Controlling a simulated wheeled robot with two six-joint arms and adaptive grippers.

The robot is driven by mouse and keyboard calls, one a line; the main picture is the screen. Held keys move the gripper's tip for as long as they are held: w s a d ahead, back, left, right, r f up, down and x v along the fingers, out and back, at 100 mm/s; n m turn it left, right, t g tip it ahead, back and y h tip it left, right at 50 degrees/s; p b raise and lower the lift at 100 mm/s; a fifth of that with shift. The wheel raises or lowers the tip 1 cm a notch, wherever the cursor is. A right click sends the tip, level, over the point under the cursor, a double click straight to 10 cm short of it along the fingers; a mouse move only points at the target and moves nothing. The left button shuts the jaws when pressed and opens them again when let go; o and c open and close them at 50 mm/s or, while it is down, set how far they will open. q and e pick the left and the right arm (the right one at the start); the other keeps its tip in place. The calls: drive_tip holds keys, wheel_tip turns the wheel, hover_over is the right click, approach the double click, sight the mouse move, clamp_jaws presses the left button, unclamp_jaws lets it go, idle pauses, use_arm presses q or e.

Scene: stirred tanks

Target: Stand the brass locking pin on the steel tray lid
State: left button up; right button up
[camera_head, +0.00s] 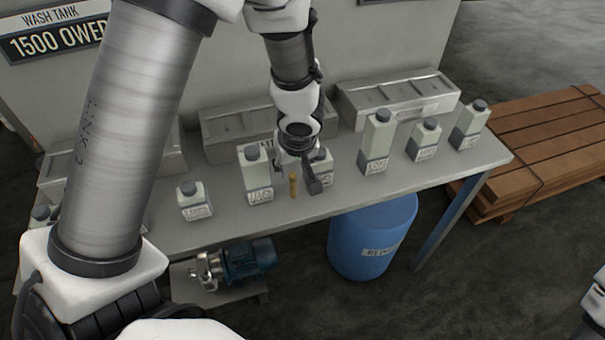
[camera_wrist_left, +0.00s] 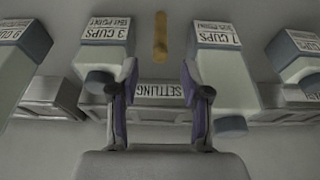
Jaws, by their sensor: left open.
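The brass locking pin (camera_head: 293,185) is a short yellow-brown rod on the grey worktable among the bottles, and it looks upright. It also shows in the left wrist view (camera_wrist_left: 161,38), beyond my fingertips. My left gripper (camera_head: 298,176) is just above and behind the pin. Its fingers (camera_wrist_left: 160,85) are spread apart with nothing between them, so it is open. Steel trays stand along the back of the table: a middle one (camera_head: 222,127), a right one (camera_head: 398,96) and a left one (camera_head: 168,163). I cannot tell which carries the lid. My right gripper is not in view.
Several pale bottles with dark caps stand close by, one (camera_head: 254,176) left of the gripper and one (camera_head: 376,142) to its right. A blue drum (camera_head: 372,240) and a pump (camera_head: 245,262) are below the table. Brown planks (camera_head: 550,140) are stacked at right.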

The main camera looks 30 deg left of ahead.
sight(292, 182)
use_arm(q)
drive_tip(key=shift+d+b+x, duration=0.25)
drive_tip(key=shift+b+x, duration=0.15)
drive_tip(key=shift+x, duration=0.8)
drive_tip(key=x, duration=0.1)
drive_tip(key=b+x, duration=0.1)
drive_tip(key=x, duration=0.2)
drive_tip(key=shift+s+f, duration=0.15)
drive_tip(key=shift+s, duration=0.1)
drive_tip(key=shift+w+a+f, duration=0.1)
drive_tip(key=shift+w+f, duration=0.05)
drive_tip(key=shift+f, duration=0.2)
drive_tip(key=shift+r, duration=0.1)
drive_tip(key=c, duration=0.4)
clamp_jaws()
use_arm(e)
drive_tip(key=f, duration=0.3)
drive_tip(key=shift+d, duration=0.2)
